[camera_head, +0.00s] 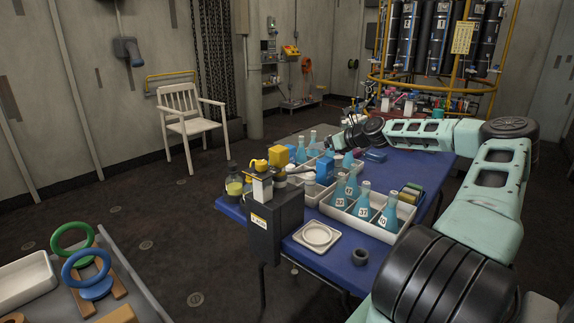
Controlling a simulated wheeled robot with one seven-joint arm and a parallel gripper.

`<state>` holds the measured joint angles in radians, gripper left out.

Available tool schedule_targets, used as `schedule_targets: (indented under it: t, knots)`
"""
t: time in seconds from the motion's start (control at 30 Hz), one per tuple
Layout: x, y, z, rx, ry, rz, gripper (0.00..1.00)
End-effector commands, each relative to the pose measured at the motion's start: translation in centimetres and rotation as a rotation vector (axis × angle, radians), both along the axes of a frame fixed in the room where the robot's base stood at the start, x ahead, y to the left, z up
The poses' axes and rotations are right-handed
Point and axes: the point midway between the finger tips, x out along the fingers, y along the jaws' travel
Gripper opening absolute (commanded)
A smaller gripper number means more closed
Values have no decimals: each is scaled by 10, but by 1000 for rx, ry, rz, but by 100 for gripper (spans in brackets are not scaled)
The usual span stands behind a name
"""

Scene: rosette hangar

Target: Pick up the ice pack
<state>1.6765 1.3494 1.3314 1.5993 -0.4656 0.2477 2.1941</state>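A small flat blue item (375,155) lies on the blue table (415,172) below my forearm; it may be the ice pack, but it is too small to be sure. My arm reaches in from the right, and my gripper (345,140) is over the far part of the table, left of that item. The fingers are small and dark among the flasks, so I cannot see whether they are open or hold anything.
White trays (337,213) with several numbered blue flasks (363,200) crowd the table's middle. A black box (273,240), a white plate (317,235) and a dark ring (360,257) stand near the front. A grey bench (125,268) with rings is at lower left. A white chair (188,112) stands behind.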

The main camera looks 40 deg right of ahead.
Motion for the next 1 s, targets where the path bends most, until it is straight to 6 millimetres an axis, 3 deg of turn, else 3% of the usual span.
schedule_targets:
  t: [0.4,0.73,1.0]
  knots:
    - [79,9,-32,2,0,4,80]
    - [103,12,-42,2,0,4,80]
    - [137,17,-56,0,0,3,80]
